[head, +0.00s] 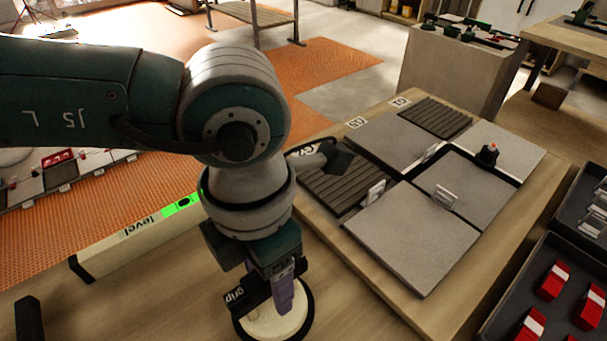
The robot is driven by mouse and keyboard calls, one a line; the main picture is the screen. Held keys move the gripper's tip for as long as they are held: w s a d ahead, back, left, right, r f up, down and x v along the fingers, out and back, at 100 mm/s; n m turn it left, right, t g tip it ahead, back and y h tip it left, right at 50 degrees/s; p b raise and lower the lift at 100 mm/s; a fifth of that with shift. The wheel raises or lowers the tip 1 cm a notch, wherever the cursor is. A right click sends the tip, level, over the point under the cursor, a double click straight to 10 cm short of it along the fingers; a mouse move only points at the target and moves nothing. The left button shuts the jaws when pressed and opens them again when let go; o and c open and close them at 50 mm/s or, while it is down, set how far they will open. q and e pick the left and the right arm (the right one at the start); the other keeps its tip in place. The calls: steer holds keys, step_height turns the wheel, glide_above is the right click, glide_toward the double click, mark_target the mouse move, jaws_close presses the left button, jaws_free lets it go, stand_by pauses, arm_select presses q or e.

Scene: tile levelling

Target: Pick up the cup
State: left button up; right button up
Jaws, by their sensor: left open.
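The cup looks like a round suction cup with a pale disc (268,326) and a dark rim, standing on the wooden bench top at the bottom middle. A black handle part marked "grip" (248,296) shows above the disc. My left gripper (286,292) points down at the cup, with its jaws open at the handle. The wrist and fingers hide part of the cup, and I cannot tell whether the fingers touch the handle. My right gripper is not in view.
A long level (135,243) with a green vial lies left of the cup. A board (352,258) with grey tiles (410,235) and dark ribbed patches stands to the right. A dark-headed tool (338,157) lies at its left edge. Dark trays (515,293) with red pieces stand far right.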

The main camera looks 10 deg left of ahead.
arm_select(q)
steer(key=shift+f, duration=0.2)
jaws_close()
stand_by(0.4)
